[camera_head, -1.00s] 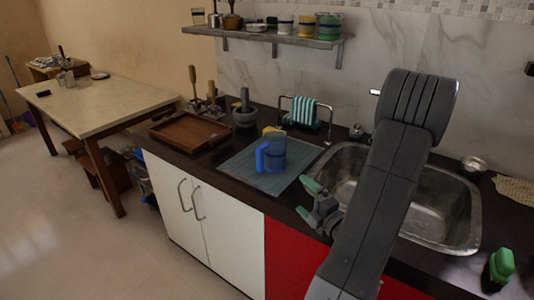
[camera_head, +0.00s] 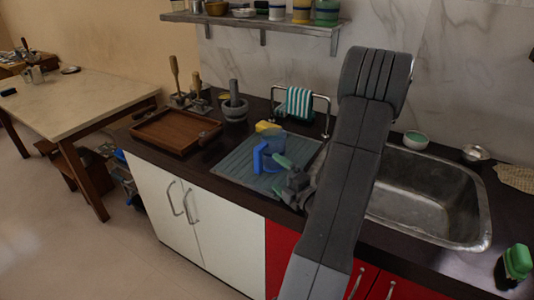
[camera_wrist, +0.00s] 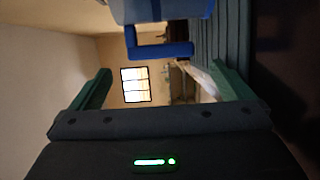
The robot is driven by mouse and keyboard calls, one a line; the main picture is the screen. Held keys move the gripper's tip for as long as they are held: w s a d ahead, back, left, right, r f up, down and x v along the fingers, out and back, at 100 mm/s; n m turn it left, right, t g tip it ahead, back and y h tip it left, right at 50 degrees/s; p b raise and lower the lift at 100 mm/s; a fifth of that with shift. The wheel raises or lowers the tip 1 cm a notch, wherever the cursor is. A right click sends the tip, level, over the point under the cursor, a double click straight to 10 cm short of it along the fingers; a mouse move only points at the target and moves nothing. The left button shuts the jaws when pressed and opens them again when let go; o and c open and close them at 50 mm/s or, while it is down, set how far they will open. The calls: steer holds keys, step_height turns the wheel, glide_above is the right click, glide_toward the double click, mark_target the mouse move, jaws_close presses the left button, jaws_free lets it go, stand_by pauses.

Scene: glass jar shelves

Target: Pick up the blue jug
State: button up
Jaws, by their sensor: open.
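The blue jug (camera_head: 272,148) stands upright on a grey-blue ribbed mat (camera_head: 236,171) on the dark counter, its bright blue handle toward the left front. My gripper (camera_head: 284,172) is just to the right of the jug and in front of part of it. In the wrist view, the jug (camera_wrist: 160,50) is at the top, with its handle reaching into the space between the two green fingers (camera_wrist: 160,88). The fingers are wide apart and hold nothing. Whether a finger touches the jug cannot be told.
A yellow item (camera_head: 267,127) is behind the jug. A brown wooden tray (camera_head: 175,131) and a mortar (camera_head: 235,108) stand to the left. A rack with a striped towel (camera_head: 299,102) is behind. The steel sink (camera_head: 430,195) is at the right, partly hidden by my arm.

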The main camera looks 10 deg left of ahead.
mark_target(261, 162)
steer(key=p+x, duration=0.1)
steer(key=x, duration=1)
steer(key=c, duration=1.7)
